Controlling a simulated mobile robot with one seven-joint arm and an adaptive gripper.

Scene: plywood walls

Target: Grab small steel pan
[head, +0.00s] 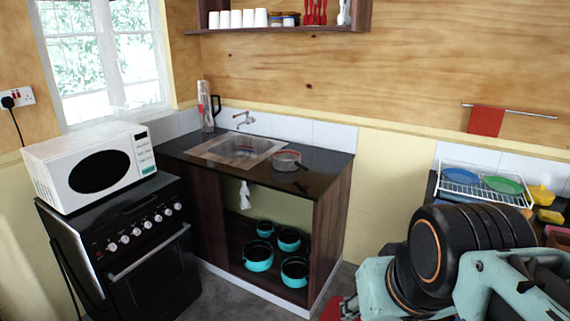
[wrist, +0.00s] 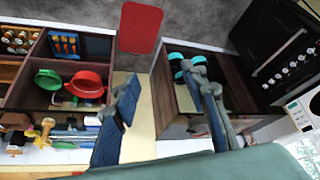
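A small steel pan (head: 287,160) with a dark handle sits on the dark countertop (head: 318,160), just right of the sink (head: 240,148) in the head view. I cannot make out the pan in the wrist view, where a finger covers part of the counter. My gripper (wrist: 167,90) shows in the wrist view with its two fingers wide apart and nothing between them. In the head view my arm fills the lower right, well away from the pan, and the fingertips cannot be made out.
Several teal pots (head: 259,259) stand on the open shelf under the counter. A black stove (head: 140,245) with a white microwave (head: 92,165) stands left. A dish rack (head: 485,185) with plates is at right. A red panel (wrist: 140,28) lies near the floor.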

